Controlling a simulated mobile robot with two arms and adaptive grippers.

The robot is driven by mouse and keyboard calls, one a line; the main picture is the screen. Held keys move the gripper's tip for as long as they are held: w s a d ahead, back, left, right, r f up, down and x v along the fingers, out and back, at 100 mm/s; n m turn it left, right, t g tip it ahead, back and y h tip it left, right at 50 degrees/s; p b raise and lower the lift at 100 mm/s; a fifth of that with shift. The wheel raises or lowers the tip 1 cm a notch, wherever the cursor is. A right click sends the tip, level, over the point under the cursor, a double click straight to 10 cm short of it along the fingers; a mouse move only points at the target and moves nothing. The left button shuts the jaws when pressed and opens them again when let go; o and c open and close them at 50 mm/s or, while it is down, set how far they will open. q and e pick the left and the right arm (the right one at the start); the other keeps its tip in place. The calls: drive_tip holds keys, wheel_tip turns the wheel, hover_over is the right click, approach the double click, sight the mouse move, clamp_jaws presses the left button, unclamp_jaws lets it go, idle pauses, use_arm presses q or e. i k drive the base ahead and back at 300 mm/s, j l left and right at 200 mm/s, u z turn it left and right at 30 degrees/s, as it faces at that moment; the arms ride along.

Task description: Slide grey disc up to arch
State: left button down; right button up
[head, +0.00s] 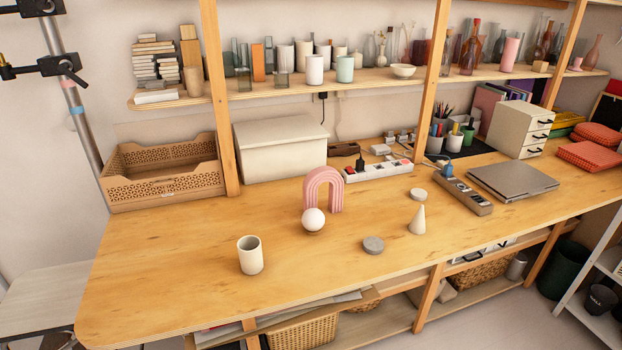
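A dark grey disc (373,245) lies flat near the front edge of the wooden table, right of the middle. A pink ribbed arch (323,187) stands upright farther back and to the left of the disc, clearly apart from it. A white ball (313,220) on a small wooden base stands in front of the arch, hiding part of its lower opening. Neither of my grippers shows in the head view.
A cream cup (250,255) stands front left, and a cream cone (417,220) stands right of the dark disc. Behind are power strips (378,171), a white box (279,146) and a wooden crate (162,172). Bare table (345,222) lies between the disc and the ball.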

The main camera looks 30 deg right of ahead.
sight(372, 245)
drive_tip(key=z, duration=1.35)
